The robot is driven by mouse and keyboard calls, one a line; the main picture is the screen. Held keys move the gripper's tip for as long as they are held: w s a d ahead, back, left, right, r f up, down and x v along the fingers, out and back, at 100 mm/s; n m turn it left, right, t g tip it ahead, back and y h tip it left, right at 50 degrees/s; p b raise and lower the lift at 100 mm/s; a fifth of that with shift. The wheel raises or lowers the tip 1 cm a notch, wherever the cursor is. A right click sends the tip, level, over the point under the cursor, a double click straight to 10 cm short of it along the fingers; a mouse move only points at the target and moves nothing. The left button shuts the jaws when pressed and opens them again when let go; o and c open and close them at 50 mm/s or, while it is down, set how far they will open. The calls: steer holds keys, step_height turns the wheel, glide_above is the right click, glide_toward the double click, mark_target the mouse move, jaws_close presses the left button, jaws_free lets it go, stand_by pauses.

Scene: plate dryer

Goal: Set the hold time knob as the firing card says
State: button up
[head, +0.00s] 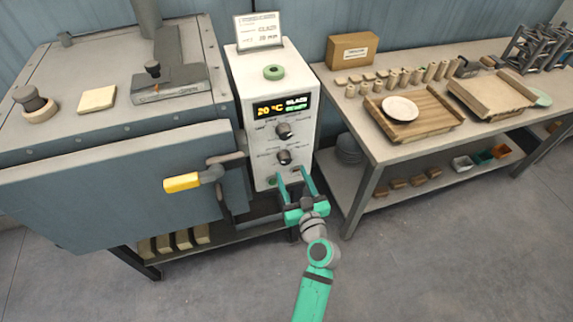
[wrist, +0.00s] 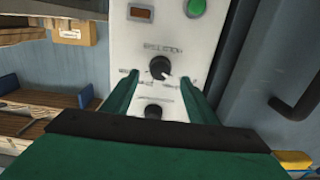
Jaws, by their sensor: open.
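The firing card (head: 258,31) is a small white sheet standing on top of the white control box (head: 301,70). Its print is blurred; a line like "GLAZE" and one ending in "MIN" show. The box has a lit display (head: 282,107) reading 20 °C with small green text, an upper dark knob (head: 284,131) and a lower dark knob (head: 284,157). Their labels are too blurred to read. My gripper (head: 295,173) is open and empty before the lower panel. In the wrist view, turned upside down, the lower knob (wrist: 160,67) appears between the open fingers, untouched.
The grey kiln (head: 105,175) with its yellow-gripped handle (head: 182,182) stands close left of the box. A green button (wrist: 196,7) is low on the panel. A workbench (head: 375,140) with pottery is at the right. The floor (head: 420,260) before it is clear.

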mark_target(286, 163)
steer(key=shift+x, duration=2.7)
steer(key=shift+c, duration=0.3)
steer(key=c, duration=1)
